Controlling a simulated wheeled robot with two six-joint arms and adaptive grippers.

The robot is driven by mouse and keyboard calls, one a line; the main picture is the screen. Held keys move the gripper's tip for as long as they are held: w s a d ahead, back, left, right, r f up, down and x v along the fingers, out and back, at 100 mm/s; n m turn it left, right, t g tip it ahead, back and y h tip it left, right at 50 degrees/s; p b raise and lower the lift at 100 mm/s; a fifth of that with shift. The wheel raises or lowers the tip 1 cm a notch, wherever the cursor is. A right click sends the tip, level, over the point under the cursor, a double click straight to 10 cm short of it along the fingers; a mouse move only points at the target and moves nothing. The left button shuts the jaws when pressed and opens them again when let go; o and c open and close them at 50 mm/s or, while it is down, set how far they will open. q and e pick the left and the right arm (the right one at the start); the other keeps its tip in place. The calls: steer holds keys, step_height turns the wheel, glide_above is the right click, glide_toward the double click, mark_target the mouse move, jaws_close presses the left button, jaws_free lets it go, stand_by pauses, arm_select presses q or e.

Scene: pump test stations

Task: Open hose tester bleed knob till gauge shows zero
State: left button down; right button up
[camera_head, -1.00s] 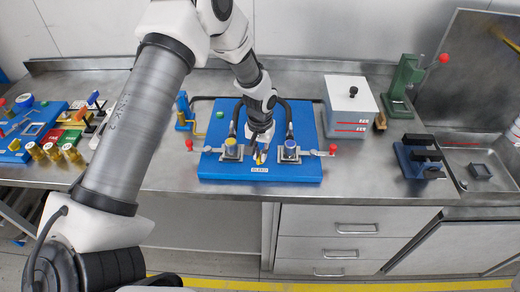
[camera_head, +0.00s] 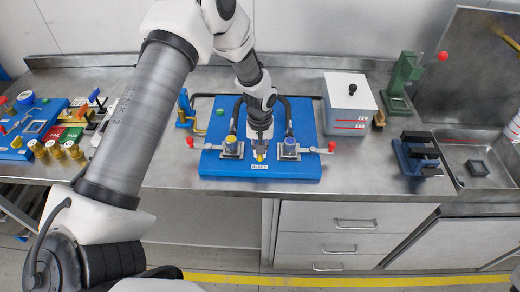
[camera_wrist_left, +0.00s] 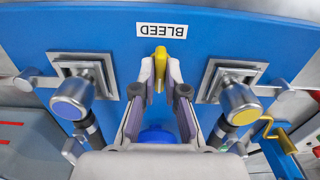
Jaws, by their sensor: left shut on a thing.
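The hose tester is a blue panel (camera_head: 215,168) on the steel bench, with a "BLEED" label (camera_wrist_left: 164,30) near its front edge. The yellow bleed knob (camera_wrist_left: 160,58) sits by that label, between two square clamp stations. My left gripper (camera_wrist_left: 160,80) points down at it and is shut on it, a fingertip on each side. In the head view the gripper (camera_head: 259,150) partly covers the knob. The clamp with the yellow-topped cylinder (camera_head: 231,145) and the one with the blue-topped cylinder (camera_head: 289,147) stand either side. No gauge face is readable. My right gripper is not in view.
Red-knobbed levers (camera_head: 332,146) stick out at the panel's sides. A white box (camera_head: 349,103), a green press (camera_head: 402,85) and a dark blue fixture (camera_head: 416,157) stand to the right. Another blue board (camera_head: 22,150) with parts lies at left. Bare bench shows in front of the white box.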

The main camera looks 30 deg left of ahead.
arm_select(q)
steer(key=c, duration=1.4)
jaws_free()
steer(key=shift+s+f, duration=0.1)
steer(key=shift+o, duration=0.9)
step_height(320, 180, up, 12)
